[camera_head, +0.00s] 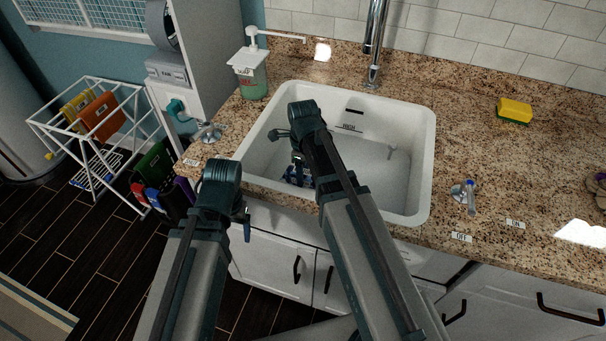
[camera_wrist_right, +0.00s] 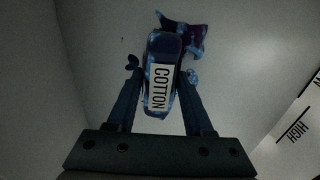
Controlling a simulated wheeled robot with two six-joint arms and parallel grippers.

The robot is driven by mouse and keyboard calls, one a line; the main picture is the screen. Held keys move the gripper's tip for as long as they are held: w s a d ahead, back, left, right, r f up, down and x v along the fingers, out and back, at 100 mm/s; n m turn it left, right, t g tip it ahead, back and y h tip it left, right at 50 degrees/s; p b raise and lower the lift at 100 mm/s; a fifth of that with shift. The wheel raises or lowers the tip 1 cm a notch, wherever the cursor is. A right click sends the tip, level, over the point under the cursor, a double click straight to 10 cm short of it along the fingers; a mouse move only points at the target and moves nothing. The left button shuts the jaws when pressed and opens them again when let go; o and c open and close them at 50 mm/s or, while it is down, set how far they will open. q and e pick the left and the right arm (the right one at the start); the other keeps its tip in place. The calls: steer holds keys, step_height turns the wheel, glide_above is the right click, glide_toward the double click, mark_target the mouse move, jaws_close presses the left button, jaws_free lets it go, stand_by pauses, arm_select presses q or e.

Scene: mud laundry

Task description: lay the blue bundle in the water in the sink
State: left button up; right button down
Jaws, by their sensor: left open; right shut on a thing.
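The blue bundle, dark blue with light blue patches and a white COTTON tag (camera_wrist_right: 161,88), is between the fingers of my right gripper (camera_wrist_right: 162,73) in the right wrist view. In the head view a small part of the bundle (camera_head: 297,176) shows inside the white sink (camera_head: 425,150), mostly hidden behind my right arm. My right gripper is shut on it, low in the basin. The water surface is hard to make out; a HIGH mark shows on the sink's back wall. My left gripper (camera_head: 246,217) is open and empty in front of the sink's left front corner.
A faucet (camera_head: 374,60) stands behind the sink and a soap dispenser (camera_head: 252,82) at its back left. Tap handles sit at left (camera_head: 209,131) and right (camera_head: 465,194). A yellow sponge (camera_head: 514,110) lies on the counter. A white rack (camera_head: 70,122) with coloured cloths stands at left.

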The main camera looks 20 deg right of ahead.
steer(key=shift+f, duration=0.2)
steer(key=shift+c, duration=1.4)
jaws_free()
steer(key=shift+r, duration=0.15)
step_height(320, 180, up, 12)
steer(key=p, duration=1.2)
steer(key=shift+r, duration=0.15)
